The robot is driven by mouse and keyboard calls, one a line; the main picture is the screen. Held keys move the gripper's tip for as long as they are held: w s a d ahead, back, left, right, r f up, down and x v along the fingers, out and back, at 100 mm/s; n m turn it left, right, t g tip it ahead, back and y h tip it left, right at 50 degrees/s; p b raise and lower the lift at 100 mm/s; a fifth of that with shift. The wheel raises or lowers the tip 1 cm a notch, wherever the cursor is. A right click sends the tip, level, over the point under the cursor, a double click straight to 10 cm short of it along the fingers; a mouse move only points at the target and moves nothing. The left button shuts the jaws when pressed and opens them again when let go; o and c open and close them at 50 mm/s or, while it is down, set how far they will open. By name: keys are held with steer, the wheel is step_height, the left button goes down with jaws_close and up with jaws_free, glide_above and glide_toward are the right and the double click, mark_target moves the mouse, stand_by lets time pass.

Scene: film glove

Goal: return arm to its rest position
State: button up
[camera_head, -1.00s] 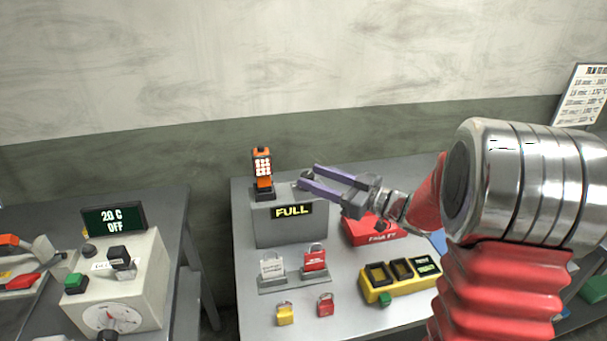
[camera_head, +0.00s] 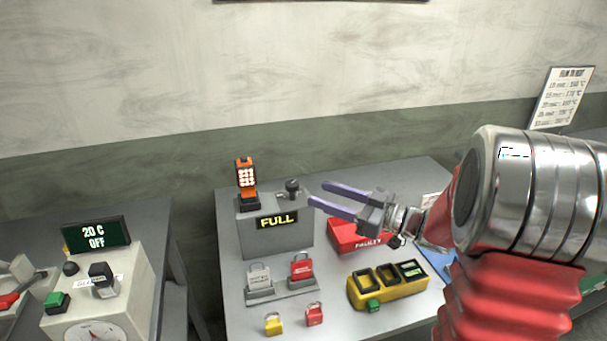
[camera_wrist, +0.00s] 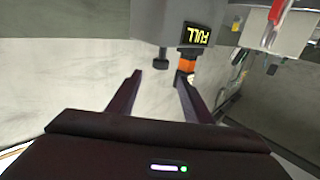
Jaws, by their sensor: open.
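My gripper (camera_head: 326,198) is open and empty, its two purple fingers pointing left in the head view. It hangs in the air to the right of the grey box with the FULL display (camera_head: 262,238), above the red FAULTY box (camera_head: 355,236). In the wrist view the fingers (camera_wrist: 158,88) are spread with only wall between them. The FULL box (camera_wrist: 160,20) appears upside down beyond the fingertips, with its dark knob (camera_wrist: 161,60) and the orange handheld device (camera_wrist: 187,63).
A yellow unit with dark slots (camera_head: 392,292) stands at the table's front right. Grey (camera_head: 259,279) and red (camera_head: 301,268) padlocks stand on a holder; yellow (camera_head: 273,324) and red (camera_head: 314,314) padlocks lie in front. A control box reading 20 C OFF (camera_head: 97,236) stands on the left table.

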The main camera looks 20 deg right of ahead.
steer(key=w+d+r+m+t+h, duration=0.25)
steer(key=w+r+h, duration=0.25)
steer(key=h, duration=0.4)
steer(key=s+d+r+m+g+h, duration=0.2)
steer(key=s+m+h, duration=0.3)
steer(key=s+h, duration=0.1)
steer(key=s+a+f+g, duration=0.2)
steer(key=s+a, duration=0.2)
steer(key=s, duration=0.4)
steer(key=s+a+f+m+g+y, duration=0.1)
steer(key=s+a+f+g, duration=0.2)
steer(key=s, duration=0.5)
steer(key=s+a+f+g+y, duration=0.1)
steer(key=s+a+f+g, duration=0.2)
steer(key=s+a, duration=0.2)
steer(key=s, duration=0.3)
steer(key=shift+s+a+f, duration=0.2)
steer(key=shift+s+a, duration=0.1)
